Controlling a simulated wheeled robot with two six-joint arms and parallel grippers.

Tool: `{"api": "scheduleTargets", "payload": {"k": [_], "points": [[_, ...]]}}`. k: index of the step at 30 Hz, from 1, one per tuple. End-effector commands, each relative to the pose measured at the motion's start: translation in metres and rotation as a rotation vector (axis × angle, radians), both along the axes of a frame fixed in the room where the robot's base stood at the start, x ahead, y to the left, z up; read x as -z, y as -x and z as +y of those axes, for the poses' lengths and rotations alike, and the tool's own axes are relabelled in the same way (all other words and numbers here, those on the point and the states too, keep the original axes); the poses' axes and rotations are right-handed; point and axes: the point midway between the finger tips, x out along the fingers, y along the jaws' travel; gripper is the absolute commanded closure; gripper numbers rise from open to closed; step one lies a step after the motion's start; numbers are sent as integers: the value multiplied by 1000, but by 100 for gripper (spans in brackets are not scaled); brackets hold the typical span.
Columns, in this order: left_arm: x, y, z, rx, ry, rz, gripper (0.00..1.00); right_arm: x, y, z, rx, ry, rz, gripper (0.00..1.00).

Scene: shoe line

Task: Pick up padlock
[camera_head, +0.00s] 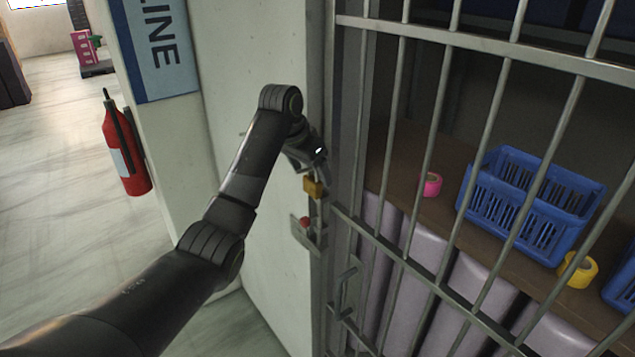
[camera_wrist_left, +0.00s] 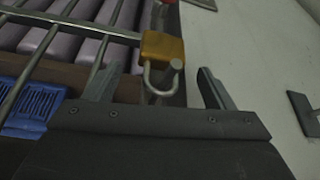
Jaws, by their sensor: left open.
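The padlock (camera_head: 314,188) has a brass-coloured body and a metal shackle. It is by the gate's edge post in the head view, just below my left gripper (camera_head: 322,177). In the left wrist view the padlock (camera_wrist_left: 163,47) shows ahead of my left gripper (camera_wrist_left: 158,85), with its shackle between the two spread fingers. A grey peg shows at the shackle; whether the shackle goes around it is hard to tell. The gripper is open and empty, with room on both sides of the shackle. In the head view the fingers are partly hidden. My right gripper is not in view.
A barred metal gate (camera_head: 403,130) stands right of the padlock, a pale wall (camera_head: 245,60) left of it. A latch plate with a red knob (camera_head: 305,222) is below. Behind the bars are a blue crate (camera_head: 515,232) and pink tape (camera_head: 431,185). A fire extinguisher (camera_head: 122,150) stands left.

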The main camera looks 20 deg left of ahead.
Motion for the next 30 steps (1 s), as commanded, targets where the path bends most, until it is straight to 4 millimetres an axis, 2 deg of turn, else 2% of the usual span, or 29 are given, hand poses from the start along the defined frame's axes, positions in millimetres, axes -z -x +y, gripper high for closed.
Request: {"api": "scheduleTargets", "payload": {"k": [6, 10, 15, 22, 30], "points": [[9, 2, 0, 2, 1, -2, 23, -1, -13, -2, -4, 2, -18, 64], [9, 1, 0, 1, 0, -1, 24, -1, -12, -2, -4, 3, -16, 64], [8, 2, 0, 1, 0, -1, 47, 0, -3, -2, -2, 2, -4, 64], [8, 2, 0, 1, 0, -1, 77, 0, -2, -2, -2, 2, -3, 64], [7, 1, 0, 1, 0, -2, 78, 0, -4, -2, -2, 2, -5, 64]]}}
